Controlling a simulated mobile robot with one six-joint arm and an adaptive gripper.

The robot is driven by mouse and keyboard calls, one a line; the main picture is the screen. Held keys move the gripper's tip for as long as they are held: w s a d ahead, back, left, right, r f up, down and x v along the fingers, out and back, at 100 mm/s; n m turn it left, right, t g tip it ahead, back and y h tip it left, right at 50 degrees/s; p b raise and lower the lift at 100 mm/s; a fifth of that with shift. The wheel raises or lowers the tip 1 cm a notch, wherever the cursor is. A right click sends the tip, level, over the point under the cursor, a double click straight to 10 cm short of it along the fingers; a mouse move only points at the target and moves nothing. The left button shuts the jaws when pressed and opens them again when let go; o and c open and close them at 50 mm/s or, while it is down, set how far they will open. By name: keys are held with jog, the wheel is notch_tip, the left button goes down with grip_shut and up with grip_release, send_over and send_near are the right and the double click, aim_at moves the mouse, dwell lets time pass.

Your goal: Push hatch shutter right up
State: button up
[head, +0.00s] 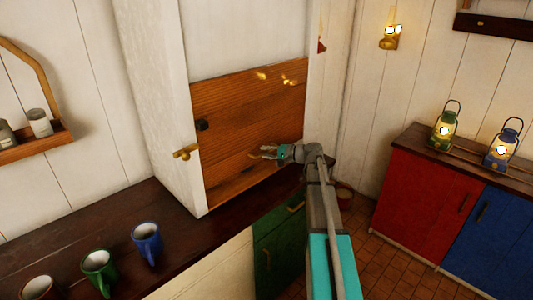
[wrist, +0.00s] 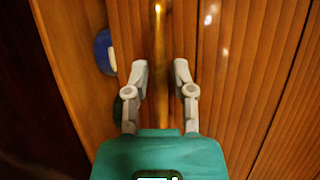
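The hatch shutter (head: 235,110) is a brown plank panel set between white posts above the dark counter. Its planks also fill much of the wrist view (wrist: 235,60). It covers the lower part of the opening, with a pale area above its top edge. My gripper (head: 262,152) is at the lower part of the shutter. In the wrist view, my gripper (wrist: 160,72) has its two fingers apart. A brass bar (wrist: 158,22) runs between and beyond them; I cannot tell whether they touch it.
A brass catch (head: 185,152) is on the left post, near a black knob (head: 202,125). Green (head: 98,268) and blue (head: 146,240) mugs stand on the counter (head: 75,235) at left. Red (head: 425,195) and blue cabinets with lanterns stand right. Open tiled floor (head: 395,255) lies between.

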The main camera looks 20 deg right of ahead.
aim_at(256, 93)
grip_shut()
jog(key=shift+r, duration=0.15)
notch_tip(256, 93, up, 24)
jog(key=p, duration=2.4)
jog(key=shift+f, duration=0.25)
jog(key=shift+w+r, duration=0.1)
jog(key=shift+d, duration=0.1)
jog(key=shift+o, duration=1.9)
grip_release()
jog(key=shift+r, duration=0.1)
jog(key=shift+o, duration=0.3)
jog(key=shift+f, duration=0.2)
